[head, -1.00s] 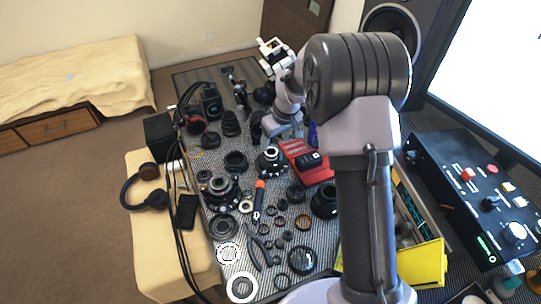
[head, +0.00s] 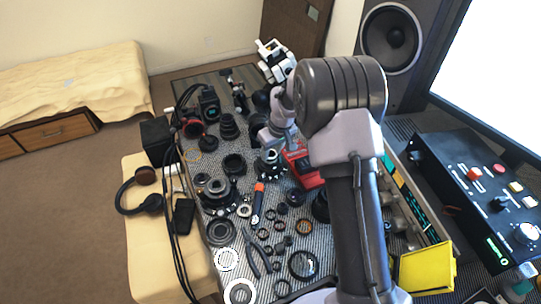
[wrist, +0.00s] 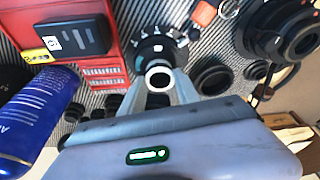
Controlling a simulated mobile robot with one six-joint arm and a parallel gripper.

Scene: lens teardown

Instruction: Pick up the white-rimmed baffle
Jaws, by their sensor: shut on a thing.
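The white-rimmed baffle (wrist: 158,78) shows in the wrist view as a short tube with a pale ring around a dark opening. My gripper (wrist: 159,90) is shut on it, with one finger on each side. Right behind it is a black lens barrel with white markings (wrist: 155,46); I cannot tell whether the baffle touches it. In the head view my gripper (head: 270,142) is over that lens barrel (head: 268,161), and the baffle is too small and hidden to make out there.
A red case (head: 305,172) lies right beside the gripper. Several rings and lens parts crowd the striped mat. A yellow bin (head: 425,270) and a black control box (head: 472,190) are at right.

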